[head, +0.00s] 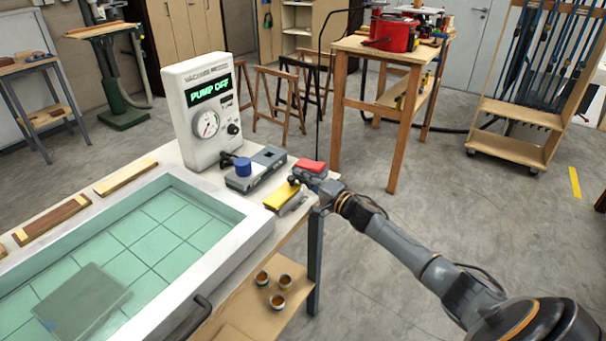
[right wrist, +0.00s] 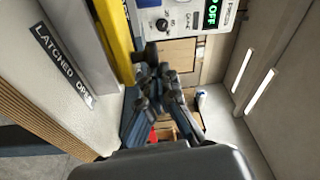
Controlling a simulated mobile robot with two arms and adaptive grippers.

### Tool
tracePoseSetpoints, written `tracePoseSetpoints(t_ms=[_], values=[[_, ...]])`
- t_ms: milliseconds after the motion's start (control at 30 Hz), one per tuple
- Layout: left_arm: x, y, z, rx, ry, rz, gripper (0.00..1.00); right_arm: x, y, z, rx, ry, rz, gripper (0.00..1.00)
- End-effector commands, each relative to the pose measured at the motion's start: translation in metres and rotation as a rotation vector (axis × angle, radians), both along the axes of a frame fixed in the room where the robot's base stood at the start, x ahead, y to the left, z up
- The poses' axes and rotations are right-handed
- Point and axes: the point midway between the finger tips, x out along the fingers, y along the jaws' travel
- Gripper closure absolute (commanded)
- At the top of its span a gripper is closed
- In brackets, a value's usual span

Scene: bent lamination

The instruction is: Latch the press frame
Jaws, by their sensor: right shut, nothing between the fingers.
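The white press frame (head: 225,243) lies on the bench at lower left, around a teal gridded bed. A dark curved handle (head: 193,318) is on its front side. In the right wrist view a label (right wrist: 62,65) reading "LATCHED" and a partly legible second word is on a pale surface. A yellow piece (head: 283,196) stands at the bench's right end; a yellow bar also shows in the wrist view (right wrist: 113,40). My right gripper (head: 295,180) is shut and empty close to the yellow piece; contact cannot be told. My left gripper is out of view.
A white pump unit (head: 207,141) reads "PUMP OFF". A grey block with a blue knob (head: 243,167) stands before it, and a red item (head: 311,167) is by my gripper. Wooden strips (head: 126,177) lie behind the frame. Small cups (head: 277,300) sit on the lower shelf.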

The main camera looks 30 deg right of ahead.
Motion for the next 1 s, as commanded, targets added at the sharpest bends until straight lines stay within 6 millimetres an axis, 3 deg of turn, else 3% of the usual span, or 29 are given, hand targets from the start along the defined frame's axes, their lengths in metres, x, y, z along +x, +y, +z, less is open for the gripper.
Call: tracePoseSetpoints(t_ms=[167,333,500,1000], values=[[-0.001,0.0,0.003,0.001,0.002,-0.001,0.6,-0.001,0.002,0.001,0.001,0.0,0.001,1.0],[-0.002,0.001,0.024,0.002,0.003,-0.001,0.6,-0.009,0.024,0.005,0.004,0.001,0.002,1.0],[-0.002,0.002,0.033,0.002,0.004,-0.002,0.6,-0.016,0.038,0.002,0.001,0.0,0.0,1.0],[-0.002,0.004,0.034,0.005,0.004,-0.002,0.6,-0.016,0.04,0.002,0.001,0.0,0.001,1.0]])
